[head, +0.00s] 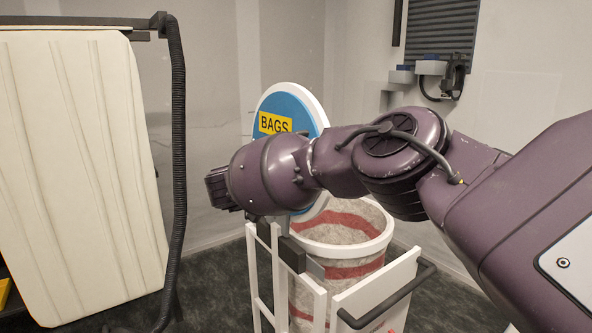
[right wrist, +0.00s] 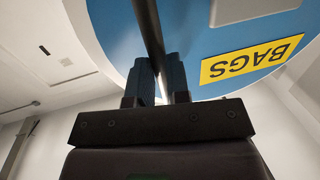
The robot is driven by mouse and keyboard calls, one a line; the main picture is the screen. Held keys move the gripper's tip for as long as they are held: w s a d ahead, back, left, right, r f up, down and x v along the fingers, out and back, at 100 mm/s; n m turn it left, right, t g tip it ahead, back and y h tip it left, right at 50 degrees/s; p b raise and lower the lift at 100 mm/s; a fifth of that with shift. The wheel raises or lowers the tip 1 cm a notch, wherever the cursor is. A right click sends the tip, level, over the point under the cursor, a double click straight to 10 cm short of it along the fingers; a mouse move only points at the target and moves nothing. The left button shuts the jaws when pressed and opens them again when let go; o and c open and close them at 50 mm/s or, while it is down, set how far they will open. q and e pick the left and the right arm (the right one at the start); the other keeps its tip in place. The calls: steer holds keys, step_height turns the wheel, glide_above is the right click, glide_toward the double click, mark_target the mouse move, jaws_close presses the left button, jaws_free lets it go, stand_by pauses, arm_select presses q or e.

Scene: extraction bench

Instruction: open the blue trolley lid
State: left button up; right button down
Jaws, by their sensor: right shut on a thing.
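The round blue lid (head: 292,104) with a white rim and a yellow BAGS label (head: 275,123) stands raised, close to upright, above the trolley bin (head: 340,254). The bin's open mouth shows, with red and pale stripes inside and out. In the right wrist view the lid (right wrist: 205,45) fills the top, its label upside down. My right gripper (right wrist: 157,80) is shut on the lid's dark bar handle (right wrist: 148,28). In the head view my right arm covers the lid's lower part and the handle. My left gripper is out of view.
The white trolley frame (head: 318,303) has a black push handle (head: 392,299) at the front right. A large cream panel (head: 75,170) and a black hose (head: 178,150) stand at left. A wall unit (head: 432,67) hangs at the back right. Dark floor shows between panel and trolley.

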steer(key=shift+s+a+f, duration=0.25)
steer(key=shift+s+a, duration=0.15)
steer(key=shift+a, duration=0.25)
steer(key=c, duration=1.1)
jaws_free()
steer(key=v, duration=1)
steer(key=shift+s+a+f+p, duration=0.25)
steer(key=shift+f+p, duration=0.05)
steer(key=shift+p, duration=0.05)
